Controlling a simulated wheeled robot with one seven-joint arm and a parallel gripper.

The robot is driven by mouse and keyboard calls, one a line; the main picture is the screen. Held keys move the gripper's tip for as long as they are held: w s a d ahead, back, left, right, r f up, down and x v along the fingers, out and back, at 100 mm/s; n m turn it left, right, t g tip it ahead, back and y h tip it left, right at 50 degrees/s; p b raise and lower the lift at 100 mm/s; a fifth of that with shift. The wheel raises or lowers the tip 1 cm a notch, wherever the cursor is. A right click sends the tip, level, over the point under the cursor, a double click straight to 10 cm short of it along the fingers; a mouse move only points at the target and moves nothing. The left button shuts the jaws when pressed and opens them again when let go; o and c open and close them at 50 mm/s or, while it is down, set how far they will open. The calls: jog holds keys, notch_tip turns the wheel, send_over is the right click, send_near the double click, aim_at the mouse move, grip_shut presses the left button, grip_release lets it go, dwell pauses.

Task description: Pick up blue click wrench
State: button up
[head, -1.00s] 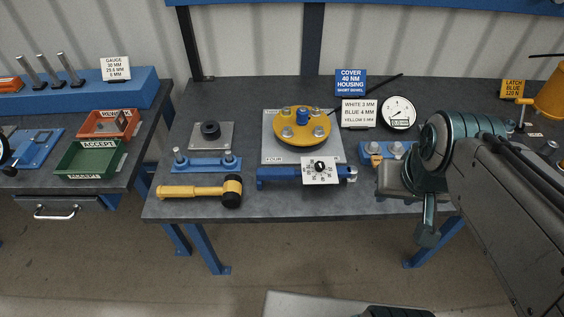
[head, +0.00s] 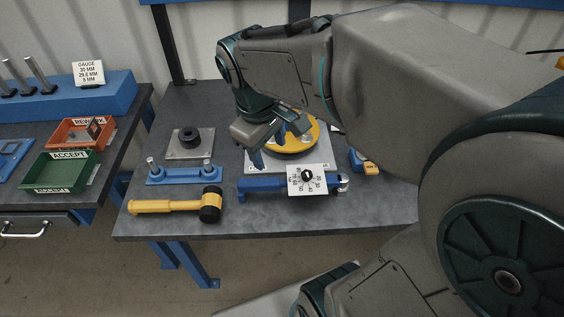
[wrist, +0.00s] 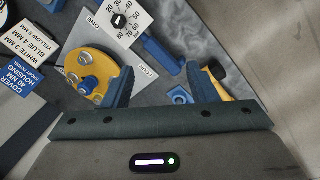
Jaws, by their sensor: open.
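The blue click wrench (head: 262,186) lies along the front of the workbench, its blue grip to the left. A white dial card with numbers (head: 307,180) covers part of its right half. In the wrist view the wrench's blue grip (wrist: 160,52) shows beyond the fingertips, with the dial card at the top. My gripper (head: 270,148) is open and empty. It hangs behind the wrench's left part, over the left side of the housing plate, apart from the wrench. Both fingers also show in the wrist view (wrist: 160,70).
A yellow round cover (head: 293,148) on a grey plate sits just behind the wrench. A yellow mallet (head: 165,206) lies front left, near a blue fixture with posts (head: 185,175). Green (head: 62,172) and red (head: 80,133) bins stand on the left bench. My arm hides the right side.

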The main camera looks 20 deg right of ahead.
aim_at(266, 181)
jog(key=w+a+f+n+g+h+b, duration=0.25)
jog(key=w+a+f+n+b, duration=0.2)
jog(key=w+f+n, duration=0.4)
jog(key=shift+m, duration=0.25)
jog(key=x, duration=0.5)
jog(key=w+x, duration=0.1)
jog(key=x, duration=0.2)
jog(key=shift+d, duration=0.45)
jog(key=shift+s+x, duration=0.15)
jog(key=shift+x, duration=1.25)
jog(key=shift+s+x, duration=0.15)
jog(key=shift+x, duration=1.2)
jog(key=shift+r, duration=0.1)
grip_shut()
